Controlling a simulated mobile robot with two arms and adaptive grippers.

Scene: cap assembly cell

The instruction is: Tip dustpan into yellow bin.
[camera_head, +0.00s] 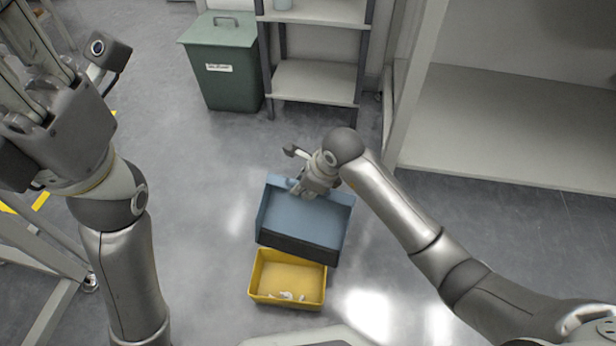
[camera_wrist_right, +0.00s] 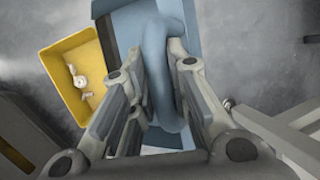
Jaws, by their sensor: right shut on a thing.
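The blue dustpan (camera_head: 303,219) is in the middle of the head view, its dark front lip tilted down toward the yellow bin. Its visible pan surface looks bare. My right gripper (camera_head: 302,187) is at its back edge; the right wrist view shows the fingers (camera_wrist_right: 150,62) shut on its blue handle (camera_wrist_right: 160,70). The yellow bin (camera_head: 258,281) stands on the floor just below the lip, with a few white scraps (camera_head: 287,296) inside. It also shows in the right wrist view (camera_wrist_right: 72,50). My left gripper (camera_head: 22,125) is raised at the far left, its fingertips unclear.
A green lidded bin (camera_head: 225,75) and a grey shelf rack (camera_head: 315,80) stand at the back. A large light-coloured shelf unit (camera_head: 500,130) takes the right side. A metal frame (camera_head: 55,300) is at lower left. The grey floor between is clear.

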